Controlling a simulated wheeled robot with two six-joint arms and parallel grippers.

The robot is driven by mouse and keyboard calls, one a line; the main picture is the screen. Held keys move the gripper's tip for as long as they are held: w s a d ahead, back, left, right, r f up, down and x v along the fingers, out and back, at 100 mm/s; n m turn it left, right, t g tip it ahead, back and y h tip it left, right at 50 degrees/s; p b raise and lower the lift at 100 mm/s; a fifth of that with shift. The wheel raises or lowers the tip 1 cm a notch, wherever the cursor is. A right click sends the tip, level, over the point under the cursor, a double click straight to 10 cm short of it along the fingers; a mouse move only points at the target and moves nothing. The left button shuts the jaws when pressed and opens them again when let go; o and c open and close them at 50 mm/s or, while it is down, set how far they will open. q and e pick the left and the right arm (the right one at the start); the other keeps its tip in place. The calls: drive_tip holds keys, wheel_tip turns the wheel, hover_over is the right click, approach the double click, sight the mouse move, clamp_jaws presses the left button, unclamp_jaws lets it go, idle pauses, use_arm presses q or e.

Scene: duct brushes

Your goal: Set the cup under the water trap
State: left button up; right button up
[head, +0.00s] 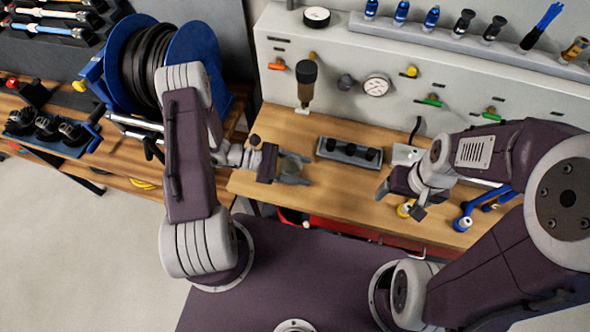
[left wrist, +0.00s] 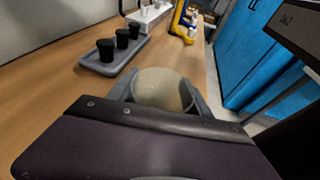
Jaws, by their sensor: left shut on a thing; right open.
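The cup (head: 291,166) is round, pale and translucent. My left gripper (head: 303,171) is shut on it, with a finger on each side, above the wooden bench. In the left wrist view the cup (left wrist: 163,90) sits between the grey fingers, and the gripper body hides its near lower part. What looks like the water trap (head: 306,82), a dark cylinder with a brownish lower part, hangs on the pale back panel. It is behind and slightly right of the cup, apart from it. My right gripper (head: 400,202) is open over the bench's right part; its fingers are partly hidden.
A grey holder (head: 349,152) with three black pieces stands on the bench right of the cup. A blue hose reel (head: 150,65) is at the left. Blue tools (head: 482,205) lie at the right. The panel (head: 440,70) carries a gauge (head: 376,86) and several coloured valves.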

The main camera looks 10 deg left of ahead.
sight(301, 163)
use_arm(q)
drive_tip(key=shift+r, duration=0.5)
wheel_tip(301, 163, up, 3)
drive_tip(key=shift+f, duration=0.1)
drive_tip(key=s+d+r+p, duration=0.5)
drive_tip(key=s+r+p, duration=0.2)
drive_tip(key=s, duration=0.3)
drive_tip(key=shift+s+r, duration=0.15)
drive_tip(key=shift+s, duration=0.1)
